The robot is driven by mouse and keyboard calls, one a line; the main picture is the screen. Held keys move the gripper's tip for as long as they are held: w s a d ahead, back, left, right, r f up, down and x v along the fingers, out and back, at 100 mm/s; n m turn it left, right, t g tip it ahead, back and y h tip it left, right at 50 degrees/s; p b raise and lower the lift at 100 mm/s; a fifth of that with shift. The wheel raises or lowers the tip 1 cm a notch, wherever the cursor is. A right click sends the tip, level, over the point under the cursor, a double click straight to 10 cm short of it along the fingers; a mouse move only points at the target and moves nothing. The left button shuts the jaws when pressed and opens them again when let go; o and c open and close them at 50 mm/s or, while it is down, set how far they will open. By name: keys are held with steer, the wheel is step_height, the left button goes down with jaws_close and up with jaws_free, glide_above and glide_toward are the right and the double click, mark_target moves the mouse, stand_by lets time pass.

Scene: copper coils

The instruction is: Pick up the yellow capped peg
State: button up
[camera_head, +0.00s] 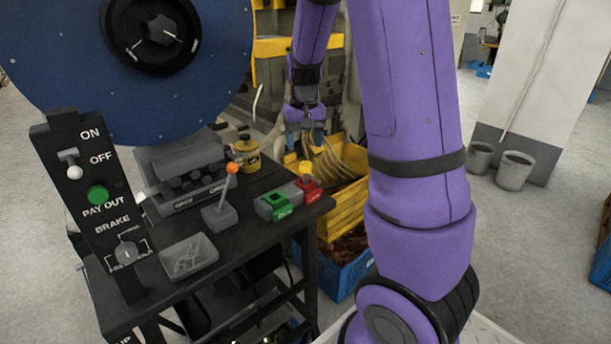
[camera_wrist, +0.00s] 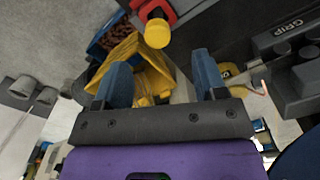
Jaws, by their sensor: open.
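The peg's round yellow cap (camera_head: 305,168) shows at the red holder (camera_head: 308,185) on the right end of the black bench. In the wrist view the yellow cap (camera_wrist: 157,33) is above and between my fingertips, with part of the red holder (camera_wrist: 150,10) behind it. The peg's shaft is hidden. My gripper (camera_head: 305,130) is above and beyond the cap in the head view, apart from it. In the wrist view my gripper (camera_wrist: 162,66) has its two blue fingers spread wide with nothing held between them.
A green holder (camera_head: 275,206) sits beside the red one. An orange-knobbed lever (camera_head: 228,182), a yellow jar (camera_head: 247,156) and a mesh-topped tray (camera_head: 188,256) are also on the bench (camera_head: 240,240). A yellow crate (camera_head: 345,208) stands beyond the bench's right edge, above a blue crate (camera_head: 340,272).

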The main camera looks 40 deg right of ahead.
mark_target(306, 163)
step_height(306, 163, down, 5)
steer(key=shift+r, duration=0.1)
steer(key=shift+d+f, duration=0.15)
steer(key=shift+f, duration=1.15)
steer(key=shift+d+f, duration=0.1)
steer(key=shift+f, duration=1.15)
steer(key=c, duration=1)
